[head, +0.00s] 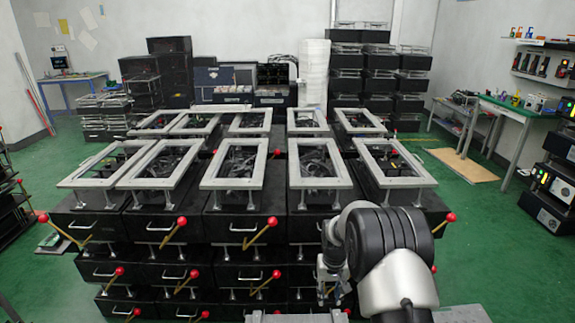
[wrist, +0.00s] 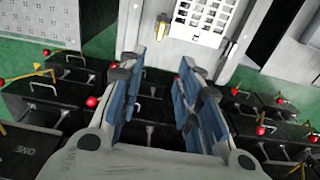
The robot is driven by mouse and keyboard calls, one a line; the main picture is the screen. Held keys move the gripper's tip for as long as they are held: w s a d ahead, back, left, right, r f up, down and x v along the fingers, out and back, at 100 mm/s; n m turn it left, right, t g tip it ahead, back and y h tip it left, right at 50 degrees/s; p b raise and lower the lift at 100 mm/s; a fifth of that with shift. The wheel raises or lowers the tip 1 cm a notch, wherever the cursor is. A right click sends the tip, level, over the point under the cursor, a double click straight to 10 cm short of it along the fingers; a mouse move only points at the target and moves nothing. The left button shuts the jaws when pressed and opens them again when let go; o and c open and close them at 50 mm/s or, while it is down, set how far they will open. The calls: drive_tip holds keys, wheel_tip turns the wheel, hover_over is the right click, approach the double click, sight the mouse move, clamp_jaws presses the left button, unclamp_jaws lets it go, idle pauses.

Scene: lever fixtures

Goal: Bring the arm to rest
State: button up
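My arm is in the lower right of the head view, folded in front of the stacked black fixtures. My gripper (wrist: 162,65) shows in the wrist view with its two blue-padded fingers apart and nothing between them. In the head view the gripper (head: 330,282) hangs small and partly hidden beside my arm, close in front of the fixture drawers. Whether it touches anything there cannot be told.
Black fixtures (head: 235,223) with grey frames and red-knobbed levers (head: 271,221) fill the middle. More stacks stand behind. A green-topped table (head: 520,106) is at the right and a blue table (head: 75,77) at the back left. Green floor (head: 480,230) is open at the right.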

drive_tip(key=s+r+t, duration=0.1)
drive_tip(key=s+r, duration=0.6)
drive_tip(key=r, duration=0.6)
drive_tip(key=s+r+t, duration=0.1)
drive_tip(key=s+r, duration=0.6)
drive_tip(key=r, duration=0.6)
drive_tip(key=s+r+t, duration=0.1)
drive_tip(key=s+r, duration=0.1)
drive_tip(key=s, duration=0.9)
drive_tip(key=s+r+t, duration=0.1)
drive_tip(key=s+r, duration=0.1)
drive_tip(key=s, duration=0.9)
drive_tip(key=shift+s+d+r, duration=0.2)
drive_tip(key=shift+s+d, duration=0.05)
drive_tip(key=shift+s, duration=0.1)
